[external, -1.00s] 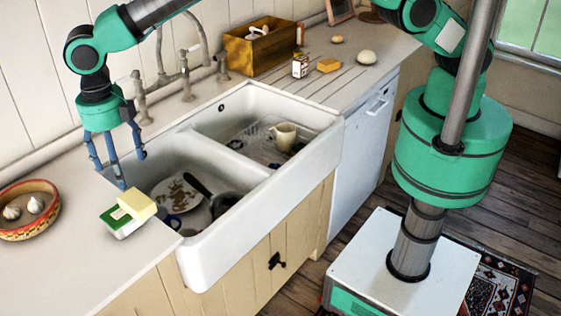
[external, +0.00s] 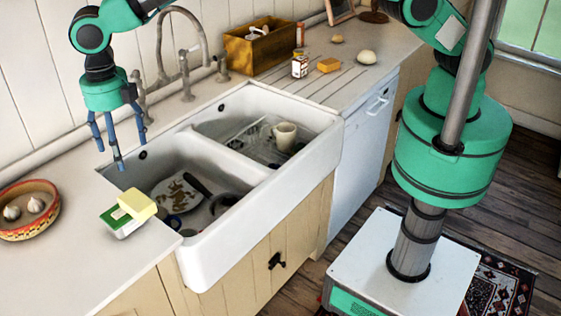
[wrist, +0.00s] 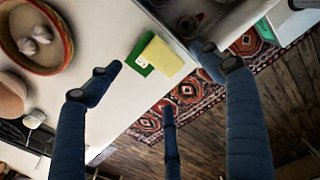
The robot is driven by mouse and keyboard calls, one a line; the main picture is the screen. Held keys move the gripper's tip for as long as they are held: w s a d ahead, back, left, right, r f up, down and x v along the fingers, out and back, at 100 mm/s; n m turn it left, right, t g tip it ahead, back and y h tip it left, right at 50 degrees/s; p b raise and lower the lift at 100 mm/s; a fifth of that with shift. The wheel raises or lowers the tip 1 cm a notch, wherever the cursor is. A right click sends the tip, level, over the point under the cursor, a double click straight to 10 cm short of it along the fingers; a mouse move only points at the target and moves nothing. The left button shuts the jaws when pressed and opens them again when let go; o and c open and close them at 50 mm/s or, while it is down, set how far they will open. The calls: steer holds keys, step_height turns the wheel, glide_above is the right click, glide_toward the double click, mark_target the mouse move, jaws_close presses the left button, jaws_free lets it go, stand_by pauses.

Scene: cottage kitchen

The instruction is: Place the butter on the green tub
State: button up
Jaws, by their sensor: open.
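The butter (external: 137,205), a pale yellow block, rests on the green tub (external: 113,221), a small white-sided container with a green top, on the counter left of the sink. The butter covers the right part of the tub's top and sticks out past its edge. In the wrist view the butter (wrist: 168,62) lies on the tub (wrist: 139,55) between my spread fingers. My gripper (external: 120,155) is open and empty, with three blue fingers pointing down. It hangs above and behind the tub, apart from the butter.
A patterned bowl (external: 20,228) with garlic stands on the counter at the left. The white double sink (external: 205,245) holds a dirty plate (external: 166,199) and a mug (external: 284,134). The tap (external: 184,75) rises behind it. The counter around the tub is clear.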

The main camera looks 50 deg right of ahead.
steer(key=w+d+r+m, duration=0.4)
steer(key=d+r, duration=0.5)
steer(key=d, duration=0.2)
steer(key=w+d+r+m, duration=0.4)
steer(key=d+r, duration=0.4)
steer(key=d, duration=0.3)
steer(key=s+d+r+m+t, duration=0.1)
steer(key=d+r+m, duration=0.25)
steer(key=d, duration=0.45)
steer(key=s+d+r+m+y, duration=0.15)
steer(key=d+r, duration=0.25)
steer(key=d, duration=0.4)
steer(key=d+r+m+t, duration=0.1)
steer(key=d+r+m, duration=0.3)
steer(key=d, duration=0.4)
steer(key=s+d+r+m+t, duration=0.15)
steer(key=s+d+m, duration=0.35)
steer(key=d, duration=0.5)
steer(key=s+d+r+m, duration=0.2)
steer(key=s+d+m, duration=0.1)
steer(key=s+d, duration=0.5)
steer(key=s+d+f+m+t+h, duration=0.1)
steer(key=s+d+f+m, duration=0.2)
steer(key=s+d+m, duration=0.2)
steer(key=s+d+f+m+t, duration=0.1)
steer(key=s+d+f+m, duration=0.2)
steer(key=s+d, duration=0.6)
steer(key=shift+s+f+m+h, duration=0.35)
steer(key=shift+s+m, duration=0.3)
steer(key=shift+m, duration=0.25)
